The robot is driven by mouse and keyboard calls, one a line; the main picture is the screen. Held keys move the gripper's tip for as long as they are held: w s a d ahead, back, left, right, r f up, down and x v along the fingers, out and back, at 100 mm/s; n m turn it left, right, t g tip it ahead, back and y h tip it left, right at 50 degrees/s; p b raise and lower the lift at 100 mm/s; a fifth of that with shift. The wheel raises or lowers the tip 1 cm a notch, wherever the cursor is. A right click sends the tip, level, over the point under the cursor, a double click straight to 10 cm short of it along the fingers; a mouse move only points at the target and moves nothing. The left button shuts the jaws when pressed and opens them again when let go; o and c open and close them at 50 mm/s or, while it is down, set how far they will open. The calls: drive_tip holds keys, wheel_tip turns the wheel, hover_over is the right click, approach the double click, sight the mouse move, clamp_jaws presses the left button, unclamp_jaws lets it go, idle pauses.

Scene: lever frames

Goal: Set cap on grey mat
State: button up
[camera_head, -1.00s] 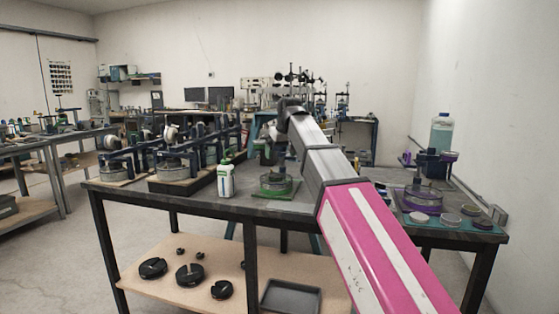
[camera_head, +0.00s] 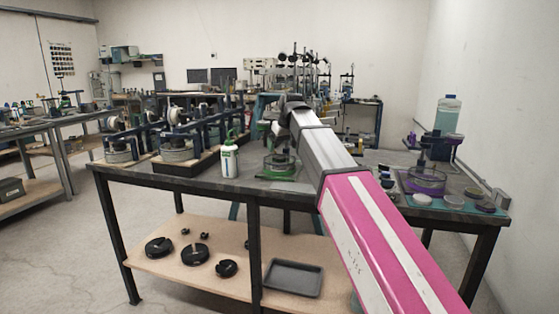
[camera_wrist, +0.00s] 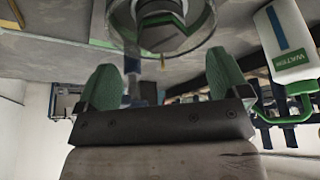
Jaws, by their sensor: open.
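My gripper (camera_wrist: 163,78) shows in the wrist view with its two green fingers wide apart and nothing between them. Just beyond the fingers is a round clear dish (camera_wrist: 205,32) with a metal part in its middle. I cannot tell which piece is the cap, and I cannot make out a grey mat.
A white bottle with a green top (camera_head: 229,162) stands left of the press; it also shows in the wrist view (camera_wrist: 286,40). Lever presses (camera_head: 180,147) fill the table's left. A purple press (camera_head: 425,180) stands at the right. A grey tray (camera_head: 292,278) lies on the lower shelf.

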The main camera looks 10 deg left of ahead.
sight(279, 157)
drive_tip(key=x, duration=0.5)
drive_tip(key=shift+a, duration=0.15)
drive_tip(key=c, duration=1.3)
drive_tip(key=shift+o, duration=0.2)
